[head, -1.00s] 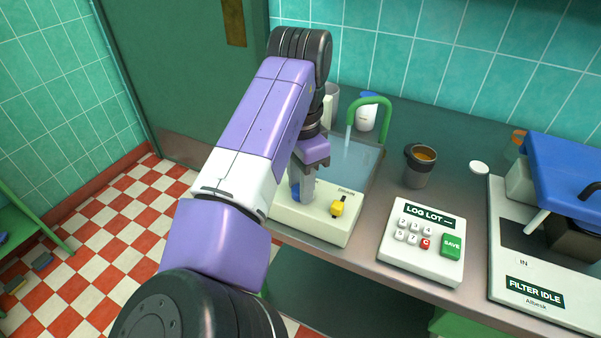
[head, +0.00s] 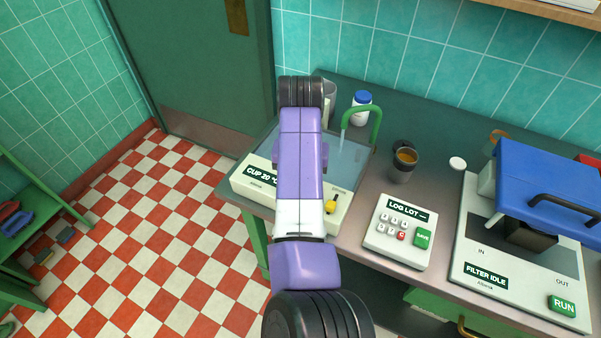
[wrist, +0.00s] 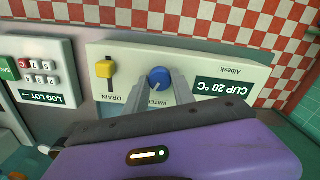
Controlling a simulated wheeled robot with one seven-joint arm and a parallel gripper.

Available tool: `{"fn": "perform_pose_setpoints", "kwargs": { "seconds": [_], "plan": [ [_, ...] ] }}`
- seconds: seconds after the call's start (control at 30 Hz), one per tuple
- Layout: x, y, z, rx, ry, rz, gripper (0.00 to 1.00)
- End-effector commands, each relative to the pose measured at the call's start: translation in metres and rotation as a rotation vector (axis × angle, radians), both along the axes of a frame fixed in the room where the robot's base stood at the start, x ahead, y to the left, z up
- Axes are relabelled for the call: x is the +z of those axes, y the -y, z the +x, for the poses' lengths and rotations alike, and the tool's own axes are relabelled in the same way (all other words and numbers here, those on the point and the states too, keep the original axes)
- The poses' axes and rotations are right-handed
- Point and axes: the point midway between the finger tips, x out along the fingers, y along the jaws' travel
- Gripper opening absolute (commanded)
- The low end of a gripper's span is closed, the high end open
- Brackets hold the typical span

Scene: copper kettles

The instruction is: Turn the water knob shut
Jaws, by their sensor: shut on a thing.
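The blue water knob (wrist: 160,77) is on the front panel of the white sink unit (head: 245,178), beside the word WATER in the wrist view. My gripper (wrist: 161,86) is shut on the knob, one grey finger on each side. In the head view my arm hides the knob and my gripper. The green tap (head: 376,125) arches over the basin (head: 350,160), and a pale stream of water shows below its spout. The panel's display (wrist: 222,88) reads CUP 20 °C.
A yellow drain slider (head: 331,205) is on the same panel, right of my arm. A keypad box (head: 399,232), a dark cup (head: 403,165) with brown contents and a filter machine (head: 475,255) stand farther right. A white bottle (head: 361,110) stands behind the tap.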

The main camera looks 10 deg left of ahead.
Motion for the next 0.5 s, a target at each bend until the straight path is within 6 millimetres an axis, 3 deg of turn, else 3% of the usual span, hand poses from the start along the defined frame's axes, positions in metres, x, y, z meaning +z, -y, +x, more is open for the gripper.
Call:
{"fn": "perform_pose_setpoints", "kwargs": {
  "seconds": [0.5],
  "plan": [
    [0.0003, 0.0008, -0.0018, 0.365, -0.007, -0.002, 0.0]
  ]
}}
